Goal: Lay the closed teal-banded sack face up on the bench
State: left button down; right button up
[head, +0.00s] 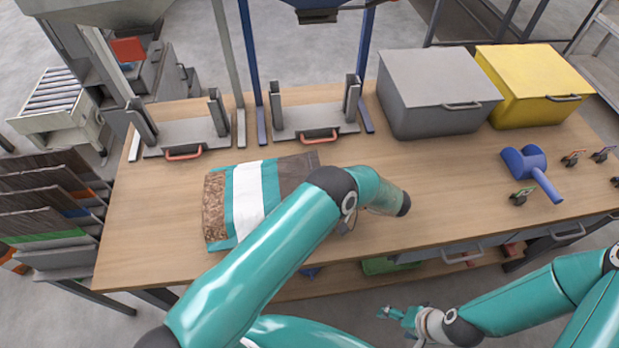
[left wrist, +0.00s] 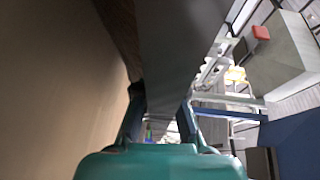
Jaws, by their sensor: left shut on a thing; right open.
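The teal-banded sack (head: 248,200) lies on the bench (head: 150,215), left of its middle. It has teal bands, a white stripe, a brown pellet-patterned end at left and a dark brown end at right. My left arm crosses in front of its lower right part and mostly hides my left gripper in the head view. In the left wrist view my left gripper (left wrist: 160,118) is shut on the sack's dark, greyish end (left wrist: 165,50). My right gripper (head: 402,316) is open and empty, low in front of the bench and away from the sack.
Two clamp stations with red handles (head: 184,152) (head: 318,136) stand behind the sack. A grey bin (head: 435,115) and a yellow bin (head: 540,105) are at the back right. A blue scoop (head: 530,165) lies at right. Stacked sacks (head: 45,205) are left of the bench.

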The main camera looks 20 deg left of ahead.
dwell(0.3)
pick_arm(q)
jog(key=c, duration=1.2)
grip_release()
jog(key=shift+f, duration=0.15)
jog(key=shift+s, duration=0.15)
